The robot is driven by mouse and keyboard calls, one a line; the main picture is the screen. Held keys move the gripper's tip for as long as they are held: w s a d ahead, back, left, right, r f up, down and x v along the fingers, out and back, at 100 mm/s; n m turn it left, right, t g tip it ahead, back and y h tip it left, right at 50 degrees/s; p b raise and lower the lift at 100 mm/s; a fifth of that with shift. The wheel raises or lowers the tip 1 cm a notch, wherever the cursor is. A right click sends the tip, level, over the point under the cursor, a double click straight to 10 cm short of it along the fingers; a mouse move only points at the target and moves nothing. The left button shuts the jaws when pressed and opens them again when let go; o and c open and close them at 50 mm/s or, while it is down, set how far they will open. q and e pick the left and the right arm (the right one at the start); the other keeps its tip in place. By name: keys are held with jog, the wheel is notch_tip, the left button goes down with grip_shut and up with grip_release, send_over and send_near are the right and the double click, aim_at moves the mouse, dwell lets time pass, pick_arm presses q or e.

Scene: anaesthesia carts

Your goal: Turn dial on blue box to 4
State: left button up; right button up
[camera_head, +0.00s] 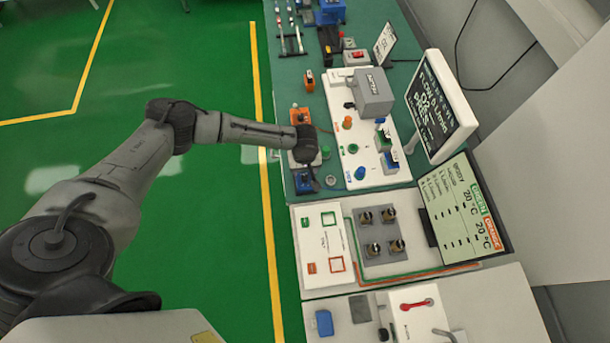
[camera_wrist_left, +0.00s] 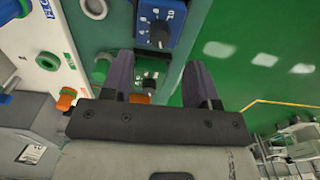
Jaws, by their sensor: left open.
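The blue box (camera_head: 303,184) sits near the left edge of the green-topped bench in the head view, partly hidden by my left gripper (camera_head: 313,182). In the left wrist view, the blue box (camera_wrist_left: 172,14) is at the top with white markings and a black dial (camera_wrist_left: 159,36). The markings are too small to read and the dial's setting cannot be told. My left gripper (camera_wrist_left: 160,66) is open, its two dark fingers apart. The dial lies just beyond the fingertips in that view, and nothing is held. My right gripper is not in view.
A white panel (camera_head: 352,160) with coloured knobs and a grey block stands right of the gripper. An orange box (camera_head: 300,114) lies farther back. A black display (camera_head: 440,105) stands at the right. Green floor (camera_head: 215,55) is open to the left.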

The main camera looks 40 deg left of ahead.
aim_at(305, 177)
pick_arm(q)
jog(key=shift+f, duration=3.1)
jog(key=shift+c, duration=0.3)
jog(key=c, duration=0.9)
